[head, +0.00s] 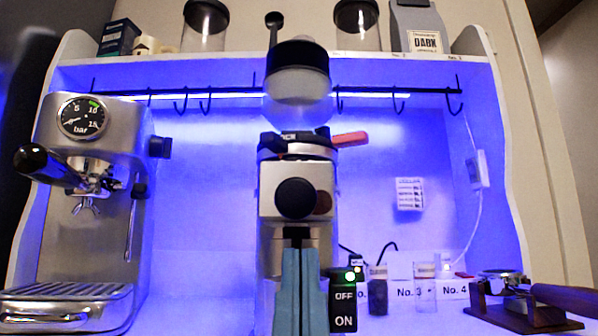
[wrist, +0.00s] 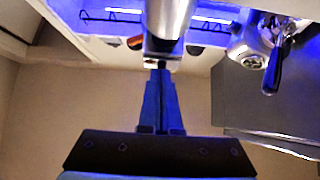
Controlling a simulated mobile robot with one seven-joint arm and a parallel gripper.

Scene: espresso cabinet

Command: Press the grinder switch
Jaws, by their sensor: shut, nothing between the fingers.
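The grinder (head: 296,190) stands at the middle of the cabinet, with a clear hopper, a dark lid and a round black knob. The grinder switch (head: 343,308) is a black box marked OFF and ON, low and just right of the grinder, with a green light above it. My gripper (head: 298,240) has blue fingers with dark tips and is shut and empty. In the head view it is left of the switch and overlaps the grinder's lower front; I cannot tell whether it touches. In the wrist view the shut fingertips (wrist: 160,66) are just below a metal cylinder (wrist: 168,25).
An espresso machine (head: 85,200) with a gauge and drip tray stands at left. At right are small labelled jars (head: 378,290) and a portafilter on a wooden stand (head: 515,313). A rail with hooks (head: 205,93) runs under the shelf.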

